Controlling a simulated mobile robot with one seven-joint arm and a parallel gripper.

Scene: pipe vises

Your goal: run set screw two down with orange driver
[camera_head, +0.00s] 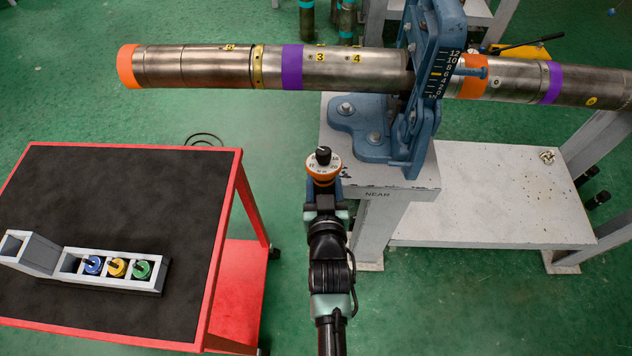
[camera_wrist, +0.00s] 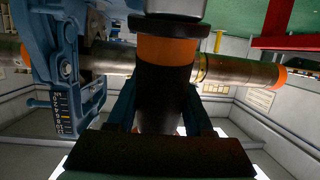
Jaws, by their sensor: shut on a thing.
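My gripper (camera_head: 325,192) is shut on the orange driver (camera_head: 323,172), which has a white numbered dial and a black knob on top. In the wrist view the driver's orange band (camera_wrist: 165,50) and dark body stand between the two fingers (camera_wrist: 163,105). The steel pipe (camera_head: 200,66) runs across the top of the head view, clamped in the blue vise (camera_head: 405,125). Yellow tags 3 (camera_head: 320,57) and 4 (camera_head: 356,58) show on it; another yellow tag (camera_head: 229,47) sits further left, its number hard to read. In the head view the driver is below the pipe, apart from it.
A red-edged cart (camera_head: 120,200) with a black top stands at left. It holds a grey rack (camera_head: 72,263) with blue, yellow and green drivers. The white vise bench (camera_head: 500,195) is at right. Green floor lies clear between cart and bench.

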